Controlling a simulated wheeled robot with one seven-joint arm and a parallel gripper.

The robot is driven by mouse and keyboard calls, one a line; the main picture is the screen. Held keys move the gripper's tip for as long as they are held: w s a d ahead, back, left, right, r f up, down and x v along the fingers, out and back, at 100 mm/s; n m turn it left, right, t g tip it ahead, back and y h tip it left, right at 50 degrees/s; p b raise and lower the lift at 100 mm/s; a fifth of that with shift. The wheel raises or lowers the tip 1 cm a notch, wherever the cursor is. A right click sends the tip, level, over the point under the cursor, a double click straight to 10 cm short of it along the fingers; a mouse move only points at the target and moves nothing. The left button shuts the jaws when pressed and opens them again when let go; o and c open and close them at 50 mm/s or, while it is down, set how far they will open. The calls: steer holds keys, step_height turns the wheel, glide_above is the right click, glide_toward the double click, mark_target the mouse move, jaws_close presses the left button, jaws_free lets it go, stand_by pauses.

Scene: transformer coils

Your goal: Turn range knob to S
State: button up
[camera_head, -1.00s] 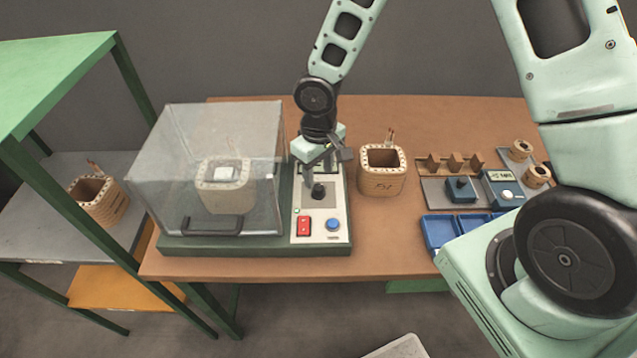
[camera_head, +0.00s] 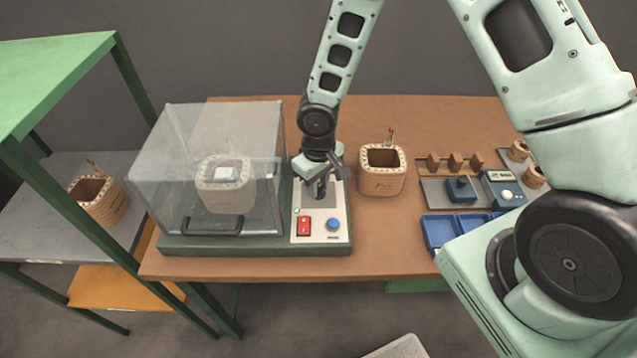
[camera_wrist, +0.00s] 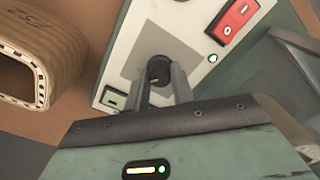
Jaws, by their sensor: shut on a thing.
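The range knob (camera_wrist: 158,70) is a black round knob on a grey square of the light control panel (camera_wrist: 190,25) in the wrist view. My gripper (camera_wrist: 160,78) is shut on the knob, with one finger on each side of it. In the head view my gripper (camera_head: 320,190) points down over the panel and mostly hides the knob. The knob's pointer and any range letters around it are too small or covered to read.
A red switch (camera_head: 303,226) and a blue button (camera_head: 333,225) sit on the panel in front of the knob. A clear cover (camera_head: 150,180) with a coil inside stands left. Another coil (camera_head: 382,180) stands right. Blue trays (camera_head: 440,233) lie farther right.

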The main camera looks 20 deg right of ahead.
mark_target(319, 187)
steer(key=n, duration=0.5)
steer(key=n+p, duration=0.1)
steer(key=n, duration=0.3)
steer(key=n+p, duration=0.1)
steer(key=n, duration=0.4)
steer(key=shift+r, duration=0.1)
steer(key=shift+n+p, duration=0.75)
steer(key=shift+n, duration=1.15)
steer(key=o, duration=1)
step_height(319, 187, up, 17)
steer(key=shift+r, duration=0.15)
